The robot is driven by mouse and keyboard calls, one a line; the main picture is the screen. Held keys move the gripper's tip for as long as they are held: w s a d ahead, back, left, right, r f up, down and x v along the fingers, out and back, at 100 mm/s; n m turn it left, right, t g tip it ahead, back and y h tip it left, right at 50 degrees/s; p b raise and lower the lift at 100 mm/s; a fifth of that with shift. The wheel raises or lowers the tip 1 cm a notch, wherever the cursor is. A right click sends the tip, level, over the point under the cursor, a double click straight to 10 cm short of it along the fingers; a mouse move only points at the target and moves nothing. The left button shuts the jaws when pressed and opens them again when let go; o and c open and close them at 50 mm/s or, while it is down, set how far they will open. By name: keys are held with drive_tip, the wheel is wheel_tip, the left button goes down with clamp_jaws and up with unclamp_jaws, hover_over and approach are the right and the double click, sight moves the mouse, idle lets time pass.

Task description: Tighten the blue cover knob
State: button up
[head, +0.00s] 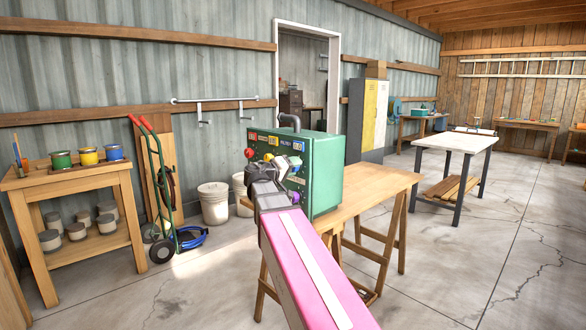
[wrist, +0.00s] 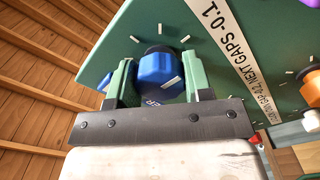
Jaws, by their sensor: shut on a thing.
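The blue cover knob (wrist: 156,72) sits on the green panel (wrist: 125,35) of a machine, with pale tick marks around it and a pale line on its face. My gripper (wrist: 159,62) has its two green fingers on either side of the knob and is shut on it. In the head view the green machine (head: 325,178) stands on a wooden table, and my gripper (head: 258,172) is at its left-hand front face. My arm and gripper hide part of that face, and I cannot make out the blue cover knob there.
The wooden trestle table (head: 380,187) has bare top to the right of the machine. A hand truck (head: 158,190) and white buckets (head: 213,204) stand behind, left. Open floor lies right.

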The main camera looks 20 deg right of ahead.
drive_tip(key=o, duration=0.9)
drive_tip(key=shift+a, duration=0.1)
drive_tip(key=v, duration=1)
drive_tip(key=shift+s+a, duration=0.2)
drive_tip(key=shift+a, duration=0.1)
